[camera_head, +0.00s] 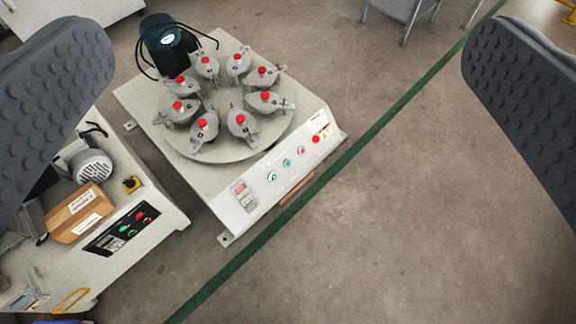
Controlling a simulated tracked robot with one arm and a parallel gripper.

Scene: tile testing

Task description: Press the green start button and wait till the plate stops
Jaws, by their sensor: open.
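My gripper (287,125) is open, with its two dark, studded fingers wide apart at the left and right edges of the view. Nothing is between them but the scene below. A white machine with a round plate (222,103) stands below and beyond, in the upper middle. Several grey clamps with red knobs sit in a ring on the plate. On its sloped front panel (250,198) are two green buttons, the left one (272,177) and the right one (287,163), then red buttons (316,139) farther right. The gripper is apart from the panel. Whether the plate turns cannot be told.
A second white machine (160,215) at the left has its own black panel with a green button (124,228) and red ones, and a wooden block (80,212) on top. A dark motor (168,45) stands behind the plate. Grey floor (400,230) is clear at right.

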